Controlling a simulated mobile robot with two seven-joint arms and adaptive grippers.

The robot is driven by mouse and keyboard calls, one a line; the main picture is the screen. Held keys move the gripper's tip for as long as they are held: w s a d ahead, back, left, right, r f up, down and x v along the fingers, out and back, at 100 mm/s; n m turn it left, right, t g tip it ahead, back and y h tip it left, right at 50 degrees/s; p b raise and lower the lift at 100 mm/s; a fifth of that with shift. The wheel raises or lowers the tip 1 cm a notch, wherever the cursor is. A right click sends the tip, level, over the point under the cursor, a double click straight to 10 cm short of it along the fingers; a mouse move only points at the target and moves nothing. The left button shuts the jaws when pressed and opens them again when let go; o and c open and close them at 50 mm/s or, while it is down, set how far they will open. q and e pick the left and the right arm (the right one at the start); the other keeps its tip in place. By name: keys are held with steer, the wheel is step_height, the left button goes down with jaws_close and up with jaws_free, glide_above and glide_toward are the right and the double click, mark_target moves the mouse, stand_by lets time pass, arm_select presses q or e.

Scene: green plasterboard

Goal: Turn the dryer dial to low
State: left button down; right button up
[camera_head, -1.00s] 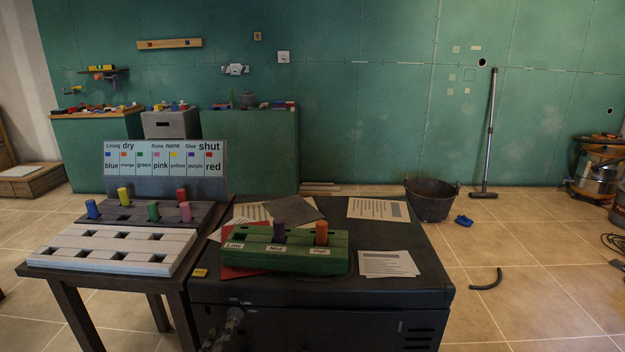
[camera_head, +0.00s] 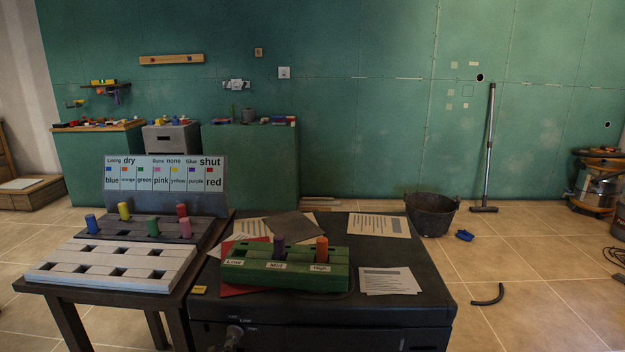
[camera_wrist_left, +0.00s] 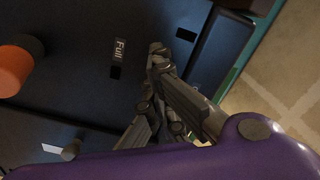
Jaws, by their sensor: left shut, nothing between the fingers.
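The dryer seems to be the dark cabinet (camera_head: 330,312) at the bottom centre of the head view. Small white labels, one reading Low, mark its front panel near the left edge. In the left wrist view, the left gripper (camera_wrist_left: 160,62) is shut and empty close to a dark panel. A Full label (camera_wrist_left: 119,50) lies just left of its fingers, and an orange knob (camera_wrist_left: 14,68) is at far left. My right gripper is not in view.
On the cabinet top lie a green block (camera_head: 262,274) with purple and orange pegs, and several papers (camera_head: 390,281). A table with a white slotted board (camera_head: 110,266) stands close on the left. A bucket (camera_head: 432,213) stands behind; the right floor is mostly clear.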

arm_select(q)
steer(key=shift+w+d+r, duration=0.2)
steer(key=shift+r, duration=0.15)
steer(key=shift+w+d+r, duration=0.15)
steer(key=shift+r, duration=0.2)
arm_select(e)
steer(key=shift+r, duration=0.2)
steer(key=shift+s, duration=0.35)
arm_select(q)
steer(key=shift+a+f, duration=0.1)
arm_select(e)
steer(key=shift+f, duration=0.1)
arm_select(q)
steer(key=shift+a+f, duration=0.1)
steer(key=shift+a, duration=0.15)
steer(key=shift+s, duration=0.15)
steer(key=s, duration=0.2)
steer(key=s+p, duration=0.1)
steer(key=s, duration=0.1)
steer(key=s+p, duration=0.1)
steer(key=shift+s+a+f, duration=0.2)
steer(key=shift+s+a, duration=0.2)
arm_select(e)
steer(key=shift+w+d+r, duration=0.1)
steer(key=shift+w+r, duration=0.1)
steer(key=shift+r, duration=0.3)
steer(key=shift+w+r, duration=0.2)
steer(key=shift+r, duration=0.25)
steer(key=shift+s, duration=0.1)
